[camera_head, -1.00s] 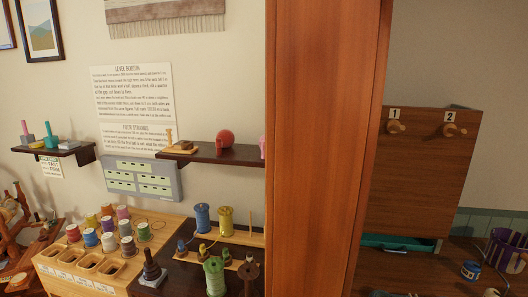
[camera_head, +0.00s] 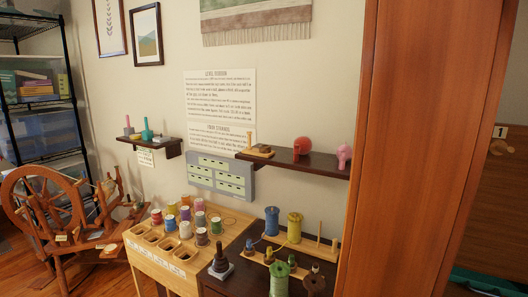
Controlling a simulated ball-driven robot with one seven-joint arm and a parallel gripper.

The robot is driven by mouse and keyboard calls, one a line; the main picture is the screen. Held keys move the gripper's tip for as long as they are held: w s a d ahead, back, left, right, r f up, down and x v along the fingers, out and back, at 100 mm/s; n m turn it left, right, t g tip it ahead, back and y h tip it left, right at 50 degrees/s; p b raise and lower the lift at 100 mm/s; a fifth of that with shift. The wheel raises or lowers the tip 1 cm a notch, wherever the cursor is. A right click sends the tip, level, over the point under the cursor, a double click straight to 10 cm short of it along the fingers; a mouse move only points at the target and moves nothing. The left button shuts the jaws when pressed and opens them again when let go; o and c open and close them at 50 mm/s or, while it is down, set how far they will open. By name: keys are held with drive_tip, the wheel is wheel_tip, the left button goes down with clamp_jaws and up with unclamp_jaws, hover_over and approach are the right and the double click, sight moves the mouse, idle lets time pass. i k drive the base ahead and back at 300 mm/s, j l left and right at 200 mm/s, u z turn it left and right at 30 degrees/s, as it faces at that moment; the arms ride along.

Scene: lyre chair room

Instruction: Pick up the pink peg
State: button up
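A slim pink upright piece (camera_head: 128,122), which looks like the pink peg, stands on the small dark wall shelf (camera_head: 168,147) at the left. It is small at this distance, and its exact shape is hard to tell. A teal upright piece (camera_head: 146,131) stands just to its right. A rounder pink object (camera_head: 344,155) sits at the right end of the other wall shelf (camera_head: 320,163), close to the wooden post. My gripper is not in view.
A wooden spool table (camera_head: 150,262) and a dark table with large spools stand below the shelves. A spinning wheel (camera_head: 50,205) and a black rack (camera_head: 40,105) are at left. A wide wooden post (camera_head: 405,150) blocks the right. Some floor shows at lower left.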

sight(342, 154)
drive_tip(key=i+j+u, duration=0.2)
drive_tip(key=u, duration=0.2)
drive_tip(key=i+j+u, duration=0.2)
drive_tip(key=u, duration=0.2)
drive_tip(key=i+j+u, duration=0.15)
drive_tip(key=u, duration=0.2)
drive_tip(key=i+j, duration=0.15)
drive_tip(key=i, duration=0.6)
